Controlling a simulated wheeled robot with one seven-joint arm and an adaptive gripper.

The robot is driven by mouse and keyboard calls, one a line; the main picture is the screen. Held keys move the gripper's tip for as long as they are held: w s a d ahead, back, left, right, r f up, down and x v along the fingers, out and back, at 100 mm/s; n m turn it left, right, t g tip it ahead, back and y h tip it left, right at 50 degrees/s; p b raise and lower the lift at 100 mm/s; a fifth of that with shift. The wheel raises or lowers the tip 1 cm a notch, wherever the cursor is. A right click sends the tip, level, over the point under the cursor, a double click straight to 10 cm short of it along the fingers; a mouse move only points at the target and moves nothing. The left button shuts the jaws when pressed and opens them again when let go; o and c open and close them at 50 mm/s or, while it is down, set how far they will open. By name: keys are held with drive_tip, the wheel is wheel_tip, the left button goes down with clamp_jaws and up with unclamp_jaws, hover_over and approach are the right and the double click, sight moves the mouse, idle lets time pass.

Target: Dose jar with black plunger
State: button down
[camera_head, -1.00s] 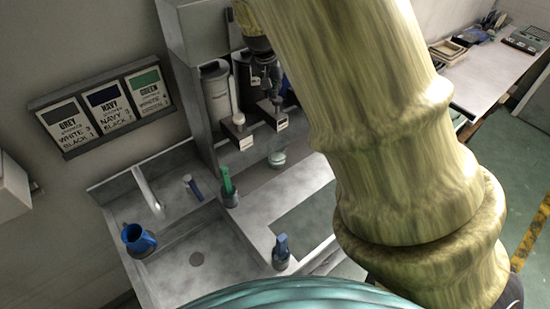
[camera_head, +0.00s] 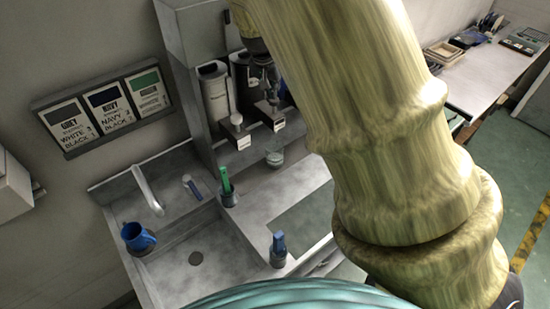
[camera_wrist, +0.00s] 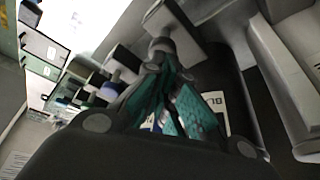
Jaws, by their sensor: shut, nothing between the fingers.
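My gripper (camera_head: 270,92) is shut and empty over the right, dark dispenser at the back of the counter. In the wrist view its teal fingertips (camera_wrist: 160,72) come together close to a round grey plunger knob (camera_wrist: 161,47); I cannot tell whether they touch it. A label beginning "BL" (camera_wrist: 211,100) shows beside the fingers, partly hidden. A small, pale, glass-like jar (camera_head: 274,158) stands on the counter in front of the dispensers, apart from my gripper. My arm hides part of the dark dispenser.
A white dispenser (camera_head: 214,92) stands just left. A green-handled tool (camera_head: 226,182) and a blue-handled one (camera_head: 279,245) stand in holders. A sign (camera_head: 107,107) lists grey, navy and green recipes.

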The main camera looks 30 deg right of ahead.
drive_tip(key=shift+w+f, duration=0.1)
drive_tip(key=shift+s, duration=0.3)
drive_tip(key=shift+w+f, duration=0.15)
drive_tip(key=shift+f, duration=0.1)
drive_tip(key=shift+f+b, duration=0.2)
drive_tip(key=shift+b, duration=0.1)
drive_tip(key=shift+f, duration=0.2)
drive_tip(key=shift+f+b, duration=0.8)
drive_tip(key=shift+f, duration=0.5)
drive_tip(key=shift+r, duration=0.2)
drive_tip(key=shift+r+p, duration=1.25)
drive_tip(key=shift+r, duration=0.55)
